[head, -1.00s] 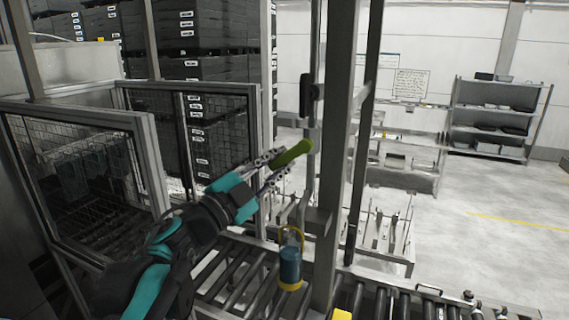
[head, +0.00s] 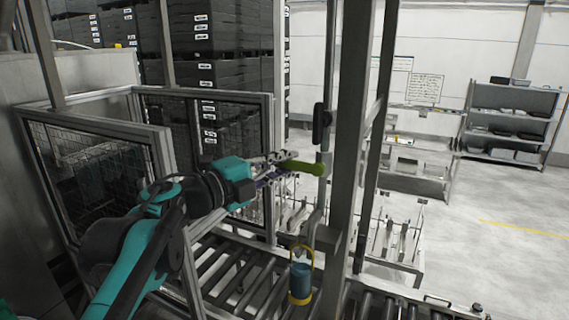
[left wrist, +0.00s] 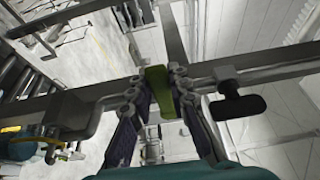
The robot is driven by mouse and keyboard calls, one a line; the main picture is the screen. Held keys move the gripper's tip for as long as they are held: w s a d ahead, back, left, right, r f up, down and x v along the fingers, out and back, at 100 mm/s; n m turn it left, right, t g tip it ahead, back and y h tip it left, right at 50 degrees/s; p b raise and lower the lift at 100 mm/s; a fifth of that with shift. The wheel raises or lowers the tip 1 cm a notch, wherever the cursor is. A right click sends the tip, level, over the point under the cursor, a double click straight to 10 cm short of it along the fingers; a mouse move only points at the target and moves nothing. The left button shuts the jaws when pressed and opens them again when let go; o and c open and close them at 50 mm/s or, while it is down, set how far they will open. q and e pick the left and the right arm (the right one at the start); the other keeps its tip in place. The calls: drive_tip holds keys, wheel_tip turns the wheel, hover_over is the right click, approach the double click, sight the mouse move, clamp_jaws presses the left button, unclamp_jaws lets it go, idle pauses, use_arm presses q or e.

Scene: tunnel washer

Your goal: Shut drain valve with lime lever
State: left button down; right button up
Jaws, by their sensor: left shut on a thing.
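The lime lever (head: 308,168) is a short olive-green bar in front of a grey upright post. My left gripper (head: 276,168) comes in from the left and is shut on the lever. In the left wrist view the lever (left wrist: 159,86) sits between the two fingers of my gripper (left wrist: 160,94). The fingers hide part of the lever, and the valve body cannot be made out clearly. My right gripper is not in view.
A blue bottle-like container with a yellow loop (head: 300,278) hangs below the lever by the post (head: 347,150). A roller conveyor (head: 235,285) runs beneath. Mesh-panel frames (head: 100,180) stand at left. Open floor and a shelf rack (head: 508,125) lie to the right.

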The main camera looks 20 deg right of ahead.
use_arm(q)
drive_tip(key=shift+r, duration=0.1)
idle(0.3)
drive_tip(key=c, duration=1.4)
unclamp_jaws()
drive_tip(key=shift+d, duration=0.15)
drive_tip(key=v, duration=1.2)
drive_tip(key=shift+w, duration=0.1)
